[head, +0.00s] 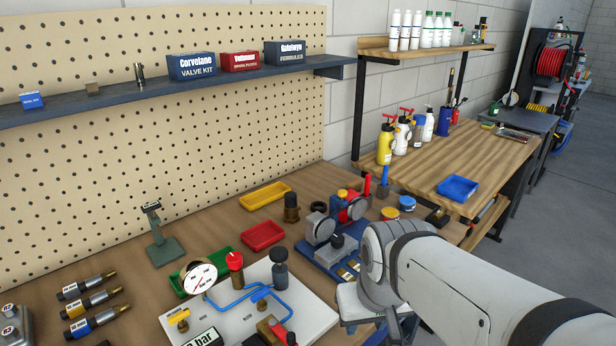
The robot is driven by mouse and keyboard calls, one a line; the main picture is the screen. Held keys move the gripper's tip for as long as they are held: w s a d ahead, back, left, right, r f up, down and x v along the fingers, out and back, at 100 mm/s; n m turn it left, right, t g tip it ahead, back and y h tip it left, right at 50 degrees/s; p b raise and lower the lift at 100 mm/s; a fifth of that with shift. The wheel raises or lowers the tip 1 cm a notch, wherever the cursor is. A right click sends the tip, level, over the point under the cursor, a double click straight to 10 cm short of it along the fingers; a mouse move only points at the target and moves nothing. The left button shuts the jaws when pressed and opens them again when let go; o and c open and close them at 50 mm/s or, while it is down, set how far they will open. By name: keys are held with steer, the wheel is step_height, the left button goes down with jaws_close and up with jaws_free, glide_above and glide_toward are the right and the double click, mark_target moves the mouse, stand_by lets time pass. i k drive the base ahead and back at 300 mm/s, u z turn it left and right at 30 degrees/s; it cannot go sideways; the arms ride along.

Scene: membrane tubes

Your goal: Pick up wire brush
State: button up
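I cannot make out a wire brush for certain. A slim upright tool with a brown handle (450,86) stands among small items at the back of the right-hand wooden bench; it is too small to tell what it is. My grey-white arm comes in from the lower right and bends over the front right of the near bench. My gripper does not show clearly; it is hidden behind the arm or below the picture, so I cannot see whether it holds anything.
The near bench holds a gauge (199,277) on a white panel, a red tray (262,236), a yellow tray (265,196) and a blue fixture (318,256). A blue tray (457,188) lies on the right-hand bench (455,150), whose middle is mostly clear. Shelves hang above both benches.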

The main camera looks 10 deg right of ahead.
mark_target(355, 185)
steer(key=u, duration=3.15)
steer(key=k, duration=2.8)
steer(key=z, duration=1.85)
steer(key=i, duration=1)
steer(key=z, duration=0.1)
